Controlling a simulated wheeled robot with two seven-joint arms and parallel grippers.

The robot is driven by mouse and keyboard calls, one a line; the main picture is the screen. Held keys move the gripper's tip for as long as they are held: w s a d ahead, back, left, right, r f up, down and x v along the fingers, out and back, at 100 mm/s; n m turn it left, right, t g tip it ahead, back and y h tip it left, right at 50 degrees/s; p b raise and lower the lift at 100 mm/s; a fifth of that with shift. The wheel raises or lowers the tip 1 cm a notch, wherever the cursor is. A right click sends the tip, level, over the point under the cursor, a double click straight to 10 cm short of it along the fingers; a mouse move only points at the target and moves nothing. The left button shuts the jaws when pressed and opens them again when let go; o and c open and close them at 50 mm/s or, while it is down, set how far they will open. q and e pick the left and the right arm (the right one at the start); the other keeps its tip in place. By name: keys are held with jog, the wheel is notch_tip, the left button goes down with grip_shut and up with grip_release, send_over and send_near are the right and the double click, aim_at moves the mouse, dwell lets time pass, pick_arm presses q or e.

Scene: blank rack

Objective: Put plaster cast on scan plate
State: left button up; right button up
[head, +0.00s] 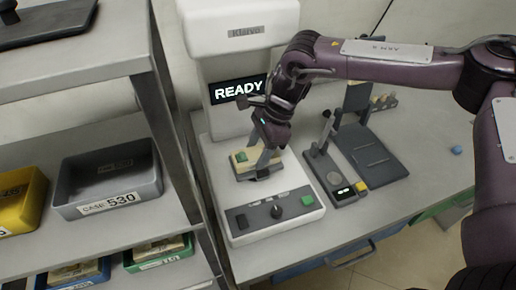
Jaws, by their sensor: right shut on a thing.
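The cast is over the grey scan plate (267,176), which is mostly hidden by the cast and fingers. I cannot tell whether the cast touches the plate. The scanner's screen (238,90) reads READY. My left gripper is not in view.
A shelf rack on the left holds a grey bin (108,182) labelled 530, a yellow bin (18,205) and lower trays with casts. The scanner's control panel (272,211) is in front of the plate. A small dark device (335,176) and a flat dark stand (372,158) are to the right.

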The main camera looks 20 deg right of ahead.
jog(key=o, duration=0.8)
jog(key=shift+f, duration=0.1)
jog(key=v, duration=1.2)
